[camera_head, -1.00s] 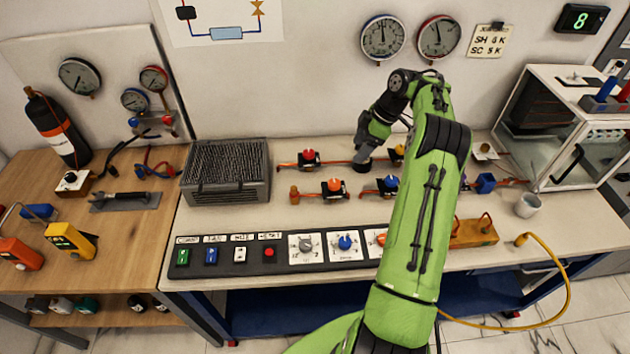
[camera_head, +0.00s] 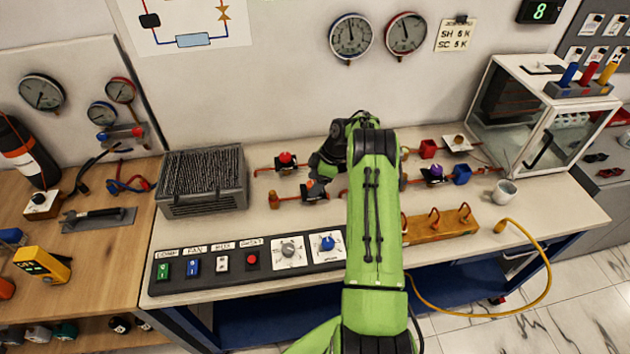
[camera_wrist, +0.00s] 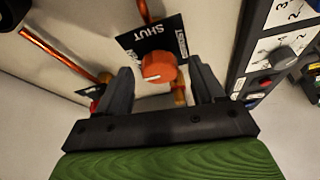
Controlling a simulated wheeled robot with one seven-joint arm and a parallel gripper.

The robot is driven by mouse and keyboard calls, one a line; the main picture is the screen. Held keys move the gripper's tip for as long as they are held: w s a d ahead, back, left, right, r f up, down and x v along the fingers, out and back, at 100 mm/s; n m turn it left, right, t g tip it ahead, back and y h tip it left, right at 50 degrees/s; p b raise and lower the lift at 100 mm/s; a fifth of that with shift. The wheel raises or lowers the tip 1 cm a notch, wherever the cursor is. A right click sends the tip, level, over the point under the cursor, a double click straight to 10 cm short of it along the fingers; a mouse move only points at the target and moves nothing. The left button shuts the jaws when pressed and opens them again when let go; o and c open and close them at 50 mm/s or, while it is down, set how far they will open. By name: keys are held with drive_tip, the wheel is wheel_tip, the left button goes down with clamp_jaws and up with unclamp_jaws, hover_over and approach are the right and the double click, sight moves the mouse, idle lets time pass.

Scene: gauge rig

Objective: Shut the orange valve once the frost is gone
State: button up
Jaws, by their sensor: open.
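The orange valve knob (camera_wrist: 158,66) stands on a black plate marked SHUT (camera_wrist: 180,36) in the wrist view. Its full pointing direction is hard to read. My gripper (camera_wrist: 162,84) is open, one finger on each side of the knob, with gaps showing. In the head view the orange valve (camera_head: 313,188) is partly hidden beneath my gripper (camera_head: 318,176). I cannot make out any frost on the pipes or on the dark block (camera_head: 510,97) inside the glass-fronted cabinet.
A red-knobbed valve (camera_head: 286,160) is close behind; a purple-knobbed valve (camera_head: 436,172) stands right. Two gauges (camera_head: 351,37) hang behind. The display (camera_head: 547,11) reads 8.

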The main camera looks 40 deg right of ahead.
drive_tip(key=c, duration=1.1)
drive_tip(key=shift+o, duration=0.2)
drive_tip(key=shift+m+b, duration=0.3)
drive_tip(key=shift+b, duration=0.1)
drive_tip(key=m+t+h+b, duration=0.1)
drive_tip(key=m+b, duration=0.2)
drive_tip(key=shift+a+f+m+b, duration=0.1)
drive_tip(key=shift+f+m+b, duration=0.05)
drive_tip(key=shift+m+b, duration=0.15)
drive_tip(key=m+h+b, duration=0.1)
drive_tip(key=m, duration=0.1)
drive_tip(key=m+t+h+b, duration=0.1)
drive_tip(key=m+b, duration=0.1)
drive_tip(key=shift+s+a+m, duration=0.1)
drive_tip(key=shift+m, duration=0.2)
drive_tip(key=m+h+b, duration=0.1)
drive_tip(key=m+b, duration=0.1)
drive_tip(key=m, duration=0.2)
drive_tip(key=shift+a+h, duration=0.15)
drive_tip(key=shift+h, duration=0.25)
drive_tip(key=shift+m+g+h+b, duration=0.4)
drive_tip(key=shift+m+h+b, duration=0.4)
drive_tip(key=shift+m, duration=1.7)
drive_tip(key=o, duration=1.1)
drive_tip(key=shift+c, duration=0.2)
